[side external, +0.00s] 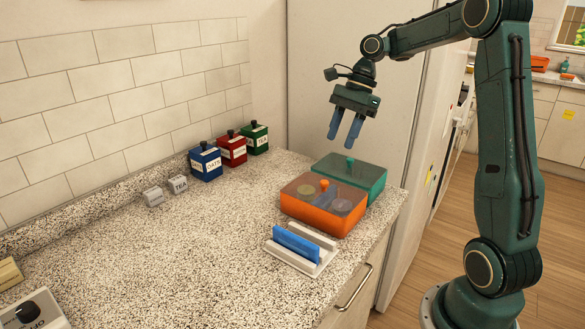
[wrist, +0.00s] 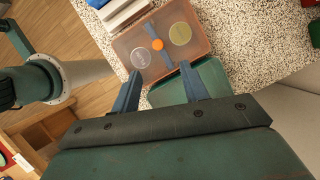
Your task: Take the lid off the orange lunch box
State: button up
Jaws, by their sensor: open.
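The orange lunch box (side external: 322,211) sits near the counter's right edge. Its see-through lid (side external: 309,189) is on, with a round orange knob (side external: 324,185) on top. In the wrist view the lid (wrist: 137,34) shows round shapes beneath it, and the orange knob (wrist: 157,45) lies beyond my fingertips. My gripper (side external: 343,143) is open and empty, high above the boxes, with its blue fingers pointing down. In the wrist view my gripper (wrist: 160,78) spreads its fingers at the near side of the lunch box, apart from the knob.
A teal lidded box (side external: 352,172) stands right behind the orange one. A white rack (side external: 300,250) holding a blue slab (side external: 297,243) is in front. Labelled canisters (side external: 231,151) and small grey blocks (side external: 178,185) stand along the wall. The left counter middle is clear.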

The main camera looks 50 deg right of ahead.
send_over(326, 181)
jog(key=d, duration=0.2)
jog(key=shift+s+d+f, duration=0.1)
jog(key=shift+f, duration=1.4)
jog(key=shift+s+d+f, duration=0.1)
jog(key=shift+f, duration=1.35)
jog(key=shift+x, duration=2.55)
jog(key=shift+s, duration=0.15)
grip_shut()
notch_tip(326, 181, up, 10)
jog(key=shift+a, duration=0.1)
